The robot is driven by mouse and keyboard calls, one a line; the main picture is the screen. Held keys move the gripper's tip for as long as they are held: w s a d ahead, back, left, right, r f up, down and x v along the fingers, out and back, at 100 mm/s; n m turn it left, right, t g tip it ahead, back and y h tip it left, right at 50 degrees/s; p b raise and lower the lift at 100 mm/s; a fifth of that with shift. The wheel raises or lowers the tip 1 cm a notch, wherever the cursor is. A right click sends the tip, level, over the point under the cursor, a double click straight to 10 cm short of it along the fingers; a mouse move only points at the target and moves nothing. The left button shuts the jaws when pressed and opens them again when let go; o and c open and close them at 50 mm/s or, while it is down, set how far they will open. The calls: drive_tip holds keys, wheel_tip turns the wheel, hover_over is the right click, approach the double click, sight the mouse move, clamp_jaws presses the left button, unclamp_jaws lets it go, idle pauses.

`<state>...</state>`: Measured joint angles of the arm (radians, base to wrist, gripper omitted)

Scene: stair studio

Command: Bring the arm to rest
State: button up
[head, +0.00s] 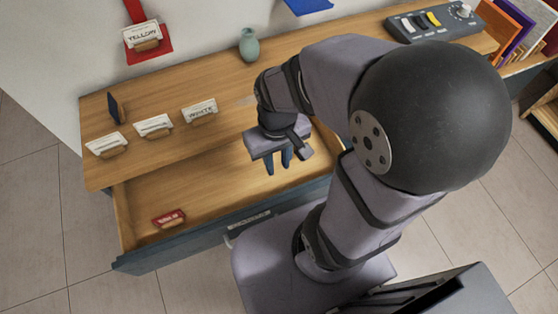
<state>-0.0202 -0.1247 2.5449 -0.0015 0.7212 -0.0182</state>
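My gripper (279,166) hangs over the open drawer (215,188), pointing down. Its two blue fingers are a little apart and nothing shows between them. My arm comes in from the lower right, bent at the elbow, and covers the right part of the drawer and cabinet top. How high the fingertips are above the drawer floor, I cannot tell.
A red labelled block (169,218) lies in the drawer's left part. On the wooden top (165,87) stand several card holders, one reading WHITE (200,112), a dark upright plate (115,108), a green vase (249,45) and a switch panel (434,23). Books (510,27) stand at right.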

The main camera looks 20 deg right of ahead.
drive_tip(key=shift+s+d, duration=0.2)
drive_tip(key=shift+d, duration=0.05)
wheel_tip(320, 180, up, 10)
drive_tip(key=p, duration=1)
drive_tip(key=shift+r, duration=0.2)
